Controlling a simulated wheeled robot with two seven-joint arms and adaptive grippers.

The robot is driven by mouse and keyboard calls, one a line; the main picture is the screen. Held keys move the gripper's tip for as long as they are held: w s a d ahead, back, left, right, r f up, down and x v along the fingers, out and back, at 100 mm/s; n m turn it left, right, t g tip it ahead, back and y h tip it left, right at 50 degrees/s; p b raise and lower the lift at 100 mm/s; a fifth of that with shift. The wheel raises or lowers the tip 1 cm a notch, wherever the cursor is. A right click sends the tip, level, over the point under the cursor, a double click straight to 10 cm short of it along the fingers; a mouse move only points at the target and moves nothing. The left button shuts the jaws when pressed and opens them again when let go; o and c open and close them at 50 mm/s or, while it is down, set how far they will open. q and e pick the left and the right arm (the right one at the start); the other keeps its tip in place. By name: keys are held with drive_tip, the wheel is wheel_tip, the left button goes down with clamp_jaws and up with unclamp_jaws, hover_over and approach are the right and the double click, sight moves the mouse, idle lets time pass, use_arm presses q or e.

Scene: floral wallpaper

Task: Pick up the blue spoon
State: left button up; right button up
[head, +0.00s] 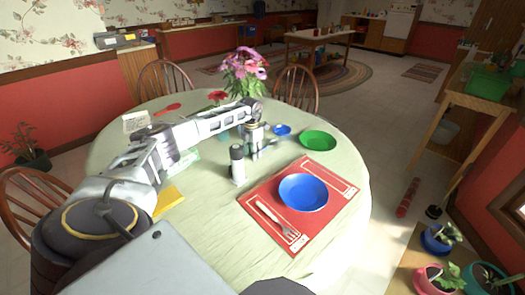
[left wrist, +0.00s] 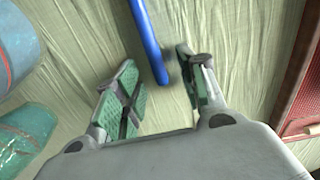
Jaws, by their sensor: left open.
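A blue bar-like part, which looks like the blue spoon's handle (left wrist: 150,40), lies on the pale green tablecloth in the left wrist view. Its near end lies between the fingertips, closer to the right finger; its far end runs out of the top of the frame. My left gripper (left wrist: 156,66) is open and empty around it. In the head view my left gripper (head: 256,152) points down over the middle of the table. A small blue oval (head: 281,130) lies just beyond it; I cannot tell if it belongs to the spoon. My right gripper is not in view.
A salt-shaker-like container (head: 237,165) stands left of the gripper. A flower vase stands behind it. A green plate (head: 318,141) lies to the right. A blue bowl (head: 303,193) and a fork (head: 280,220) rest on a red placemat (head: 262,230). A red spoon (head: 167,109) lies far left.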

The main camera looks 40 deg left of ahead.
use_arm(q)
drive_tip(key=c, duration=0.9)
clamp_jaws()
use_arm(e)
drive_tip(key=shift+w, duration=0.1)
use_arm(q)
drive_tip(key=shift+r, duration=0.2)
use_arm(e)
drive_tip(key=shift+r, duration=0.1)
